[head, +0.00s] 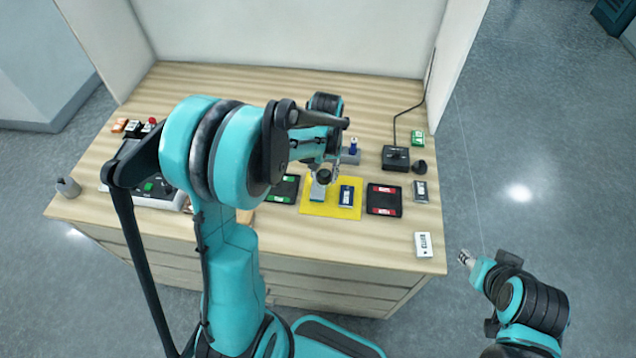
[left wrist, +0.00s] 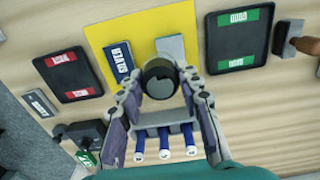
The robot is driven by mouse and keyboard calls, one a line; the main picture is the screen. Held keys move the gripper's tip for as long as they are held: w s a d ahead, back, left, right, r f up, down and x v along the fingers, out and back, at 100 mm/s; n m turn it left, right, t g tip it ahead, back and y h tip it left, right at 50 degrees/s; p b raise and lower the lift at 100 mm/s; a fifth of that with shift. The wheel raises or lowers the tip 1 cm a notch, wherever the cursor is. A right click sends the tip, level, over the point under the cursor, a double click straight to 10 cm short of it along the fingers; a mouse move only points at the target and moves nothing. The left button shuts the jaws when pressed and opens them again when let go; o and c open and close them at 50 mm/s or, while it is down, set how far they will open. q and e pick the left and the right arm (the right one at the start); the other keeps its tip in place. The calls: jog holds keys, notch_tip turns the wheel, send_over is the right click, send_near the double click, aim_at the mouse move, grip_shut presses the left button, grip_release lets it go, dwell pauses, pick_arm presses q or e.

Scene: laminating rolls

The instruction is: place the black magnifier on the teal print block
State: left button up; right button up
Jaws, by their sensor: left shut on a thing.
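The black magnifier (left wrist: 160,79), a short dark round loupe, is between the fingertips of my left gripper (left wrist: 160,88), which is shut on it. In the head view my left gripper (head: 326,172) is over the back of the yellow mat (head: 334,211). A block with a grey top and teal edge (head: 317,193), seemingly the teal print block, lies on the mat just in front of the gripper. In the left wrist view that block (left wrist: 170,46) is partly hidden by the magnifier; whether they touch is unclear. My right gripper (head: 466,258) is off the table's right side, too small to read.
A navy labelled block (head: 346,195) lies to the right on the mat. Black trays with green labels (head: 284,189) and red labels (head: 384,199) flank the mat. A stand of blue markers (head: 351,155) is behind. A black box (head: 395,157) has a cable.

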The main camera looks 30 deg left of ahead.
aim_at(318, 182)
pick_arm(q)
jog(key=shift+a+f, duration=0.6)
jog(key=shift+a, duration=0.35)
jog(key=shift+w+a+f, duration=0.1)
jog(key=shift+f, duration=0.1)
notch_tip(318, 182, down, 3)
jog(key=shift+f+b, duration=0.2)
jog(key=shift+b, duration=0.4)
jog(key=shift+f, duration=0.15)
jog(key=shift+f, duration=0.2)
jog(key=o, duration=1.2)
jog(key=shift+c, duration=0.2)
jog(key=shift+r, duration=0.15)
